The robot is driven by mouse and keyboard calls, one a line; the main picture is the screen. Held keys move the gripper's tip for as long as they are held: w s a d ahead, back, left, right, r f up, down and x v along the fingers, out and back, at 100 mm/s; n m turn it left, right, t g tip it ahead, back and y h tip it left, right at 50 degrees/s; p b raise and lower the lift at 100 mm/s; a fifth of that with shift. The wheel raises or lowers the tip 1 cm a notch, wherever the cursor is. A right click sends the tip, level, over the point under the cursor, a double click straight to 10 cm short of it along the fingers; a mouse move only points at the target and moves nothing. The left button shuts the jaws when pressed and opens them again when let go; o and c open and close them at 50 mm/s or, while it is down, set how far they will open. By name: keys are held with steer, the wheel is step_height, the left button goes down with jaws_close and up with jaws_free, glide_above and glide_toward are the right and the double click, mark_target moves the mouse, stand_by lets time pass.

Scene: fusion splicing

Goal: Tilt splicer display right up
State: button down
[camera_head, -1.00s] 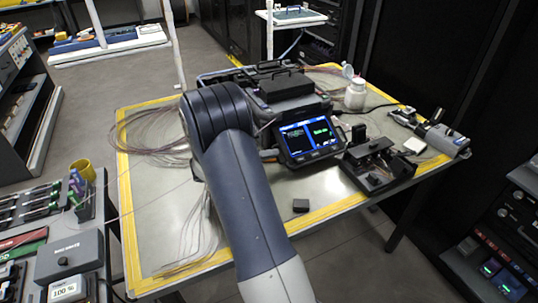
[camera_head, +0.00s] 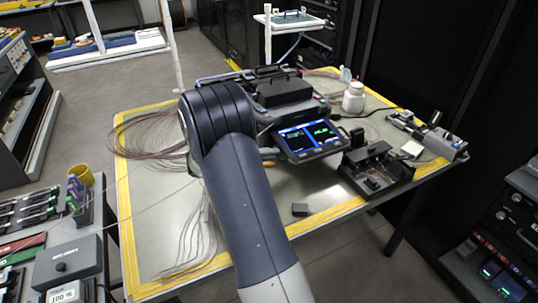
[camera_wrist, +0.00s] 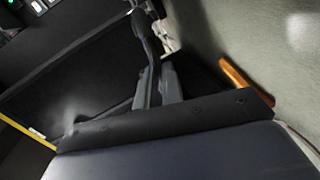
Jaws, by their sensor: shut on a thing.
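The splicer (camera_head: 287,98) is a dark box with a handle on top, standing on the work table. Its display (camera_head: 311,139) is on the front, with two lit blue-edged panes, and leans back to face partly upward. My gripper (camera_wrist: 156,66) shows in the wrist view with its fingers close together on a dark, narrow edge (camera_wrist: 142,27), which looks like the display's side edge. In the head view my arm hides the gripper and the splicer's left side.
An orange-handled item (camera_head: 267,164) lies below the display's left corner; it also shows in the wrist view (camera_wrist: 245,82). A dark device (camera_head: 376,168) stands close at right, a white bottle (camera_head: 353,98) behind. Fibre coils (camera_head: 150,135) lie left.

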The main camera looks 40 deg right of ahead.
steer(key=shift+r, duration=0.1)
steer(key=c, duration=1.5)
jaws_free()
steer(key=shift+c, duration=0.2)
steer(key=v, duration=1)
steer(key=shift+a+b, duration=0.4)
steer(key=shift+d, duration=0.1)
steer(key=p+x, duration=0.1)
steer(key=x, duration=1)
steer(key=shift+w+f+m+t+b, duration=0.25)
steer(key=shift+f+m+t+b, duration=0.05)
steer(key=shift+f+m, duration=0.35)
